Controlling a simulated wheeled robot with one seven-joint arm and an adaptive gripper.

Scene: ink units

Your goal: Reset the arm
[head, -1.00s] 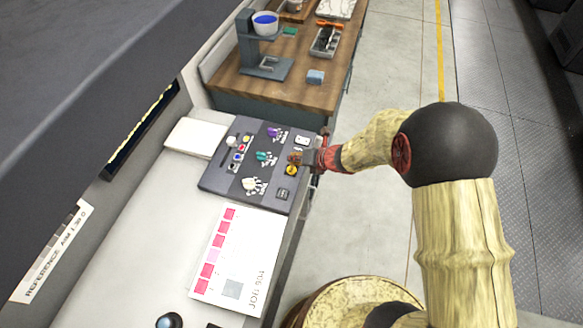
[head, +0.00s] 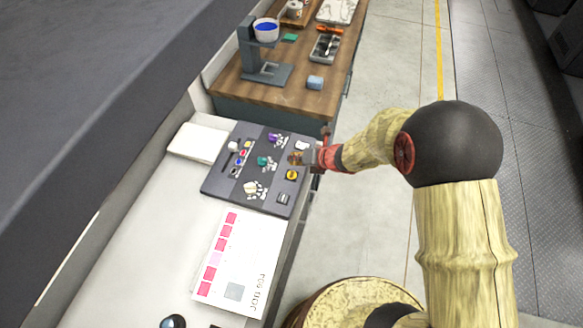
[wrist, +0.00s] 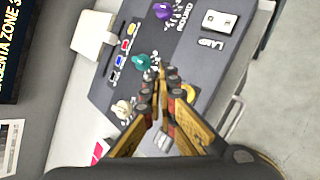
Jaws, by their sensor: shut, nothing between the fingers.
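My gripper (head: 297,158) is at the right edge of the dark control panel (head: 222,184), over its knobs and buttons. In the wrist view my gripper (wrist: 161,72) has its fingers together and empty, pointing at the panel near a teal knob (wrist: 141,62). I cannot tell whether the fingertips touch the panel. My arm (head: 375,140) reaches in from the right, bent at a black ball joint.
The panel also bears a purple knob (head: 273,138), a white knob (head: 250,187) and a yellow button (head: 292,175). A printed colour sheet (head: 245,262) lies in front. A wooden bench (head: 290,95) with a stand stands behind. The floor (head: 385,240) right of the counter is clear.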

